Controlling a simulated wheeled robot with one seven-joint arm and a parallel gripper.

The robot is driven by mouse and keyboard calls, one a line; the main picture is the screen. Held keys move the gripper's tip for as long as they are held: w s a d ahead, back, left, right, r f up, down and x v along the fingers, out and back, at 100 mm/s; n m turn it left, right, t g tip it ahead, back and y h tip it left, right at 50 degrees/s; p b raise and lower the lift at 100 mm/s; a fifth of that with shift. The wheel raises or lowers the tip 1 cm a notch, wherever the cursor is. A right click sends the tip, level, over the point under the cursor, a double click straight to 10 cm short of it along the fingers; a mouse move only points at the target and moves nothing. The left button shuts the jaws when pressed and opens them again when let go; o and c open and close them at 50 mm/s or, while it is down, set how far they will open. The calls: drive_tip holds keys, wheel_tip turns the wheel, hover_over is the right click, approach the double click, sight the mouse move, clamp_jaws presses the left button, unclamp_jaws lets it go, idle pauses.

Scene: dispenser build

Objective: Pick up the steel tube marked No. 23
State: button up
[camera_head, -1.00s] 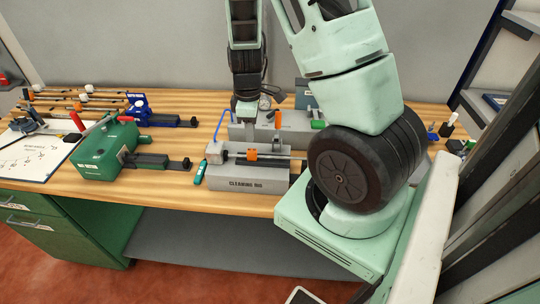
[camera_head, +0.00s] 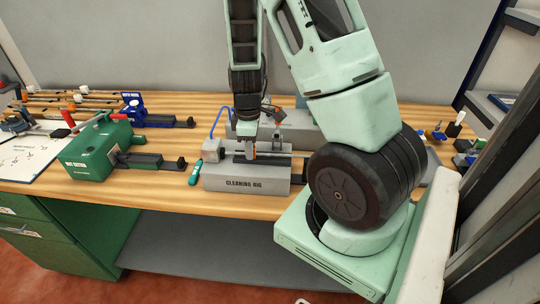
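A thin steel tube (camera_head: 279,155) lies level along the top of the grey cleaning rig (camera_head: 246,181) on the bench. A small orange band sits near the tube's middle. I cannot read any number on it, so I cannot tell whether it is No. 23. My gripper (camera_head: 251,154) points down from above, with its fingertips at the orange band. The gripper hides most of the band and part of the tube. Whether the fingers are closed on it or only beside it is too small to tell.
A green machine (camera_head: 97,150) stands left of the rig, with a teal marker (camera_head: 196,173) between them. A grey block (camera_head: 295,132) stands close behind the rig. Several rods lie at the back left near a blue fixture (camera_head: 135,109).

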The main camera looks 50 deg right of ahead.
clamp_jaws()
drive_tip(key=shift+r, duration=0.1)
drive_tip(key=shift+r+p, duration=2.75)
drive_tip(key=shift+r, duration=0.7)
